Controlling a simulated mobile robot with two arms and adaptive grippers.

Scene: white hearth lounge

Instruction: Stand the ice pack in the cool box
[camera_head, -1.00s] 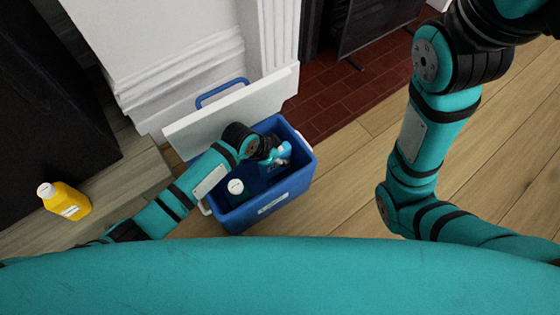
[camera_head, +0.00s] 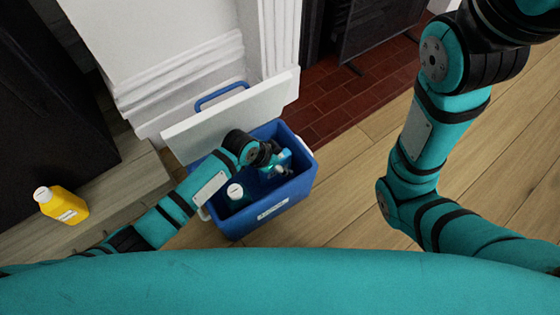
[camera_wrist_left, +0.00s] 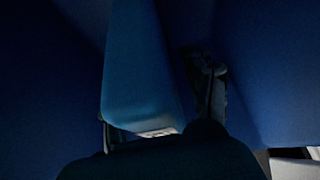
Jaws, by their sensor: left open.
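The blue cool box (camera_head: 262,211) stands on the floor with its lid up. My left gripper (camera_head: 272,163) reaches down into it from the left. The ice pack (camera_head: 285,158), a blue slab, is inside the box at the gripper, partly hidden by it. In the left wrist view the ice pack (camera_wrist_left: 137,65) lies between the open fingers of my left gripper (camera_wrist_left: 160,110). That view is dark, so whether the fingers touch it or the pack rests on the box floor is unclear. My right gripper is out of view.
A white-capped bottle (camera_head: 235,191) stands in the box, left of the gripper. The white lid (camera_head: 230,116) leans open behind. A yellow bottle (camera_head: 62,205) stands at the far left. Wooden floor (camera_head: 345,195) is clear right of the box.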

